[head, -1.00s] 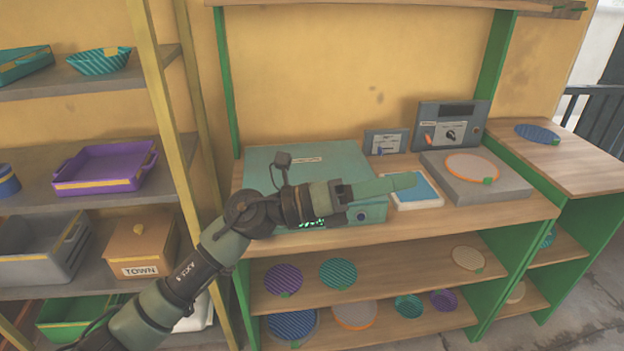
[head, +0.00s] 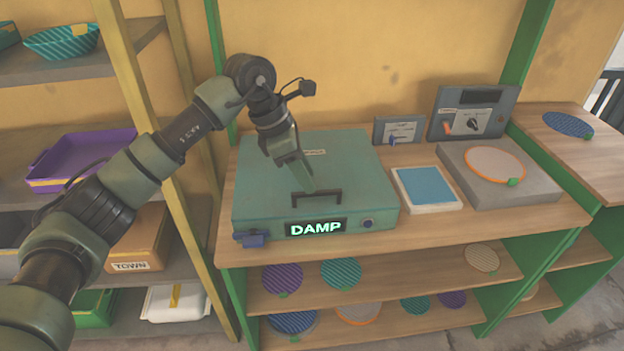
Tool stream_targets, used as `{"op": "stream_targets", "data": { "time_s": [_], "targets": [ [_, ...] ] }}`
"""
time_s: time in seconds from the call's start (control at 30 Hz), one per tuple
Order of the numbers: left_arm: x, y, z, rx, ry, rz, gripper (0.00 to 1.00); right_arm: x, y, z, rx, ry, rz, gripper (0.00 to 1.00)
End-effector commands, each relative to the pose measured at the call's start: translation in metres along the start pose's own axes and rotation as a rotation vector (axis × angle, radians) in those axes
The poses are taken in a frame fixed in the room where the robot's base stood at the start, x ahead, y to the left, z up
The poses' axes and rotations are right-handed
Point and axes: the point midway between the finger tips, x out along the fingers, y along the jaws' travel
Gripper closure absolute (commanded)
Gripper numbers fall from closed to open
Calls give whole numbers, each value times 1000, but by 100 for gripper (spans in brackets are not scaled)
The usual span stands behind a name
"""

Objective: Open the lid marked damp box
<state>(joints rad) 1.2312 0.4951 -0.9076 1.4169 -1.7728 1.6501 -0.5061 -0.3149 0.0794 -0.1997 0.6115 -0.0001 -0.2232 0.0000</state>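The damp box (head: 256,203) is a wide green box on the bench, with a lit DAMP sign (head: 316,228) on its front. Its lid (head: 350,158) is down. A dark handle (head: 317,198) stands at the lid's front edge. My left gripper (head: 308,188) points down over the lid, with its tip just behind or at the handle. I cannot tell whether it touches the handle or whether its fingers are open. A blue latch-like part (head: 250,239) sits at the box's front left corner. My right gripper is not in view.
A white tray with a blue pad (head: 427,188) lies right of the box. A grey slab (head: 512,192) with an orange-rimmed disc (head: 495,164) and a control panel (head: 471,112) stand further right. A yellow shelf post (head: 160,110) is close to my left arm.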

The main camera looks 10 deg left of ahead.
Motion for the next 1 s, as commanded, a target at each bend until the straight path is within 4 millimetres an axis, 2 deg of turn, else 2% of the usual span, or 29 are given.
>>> {"op": "stream_targets", "data": {
  "time_s": [0.07, 0.2, 0.4, 0.53, 0.57, 0.67, 1.0],
  "targets": [
    [12, -1, 1, 0, 0, -3, 67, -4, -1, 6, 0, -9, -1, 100],
    [26, 0, 0, -1, -1, -2, 67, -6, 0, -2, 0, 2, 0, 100],
    [32, 0, 1, 0, -2, 0, 67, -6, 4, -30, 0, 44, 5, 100],
    [32, 0, 1, 0, -2, 0, 67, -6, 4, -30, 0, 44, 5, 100],
    [32, 0, 1, 0, -2, 0, 70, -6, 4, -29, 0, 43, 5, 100],
    [32, 0, 1, 0, -2, 0, 98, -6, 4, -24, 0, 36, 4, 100],
    [32, 0, 1, 0, -3, 1, 100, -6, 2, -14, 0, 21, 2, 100]
  ]
}}
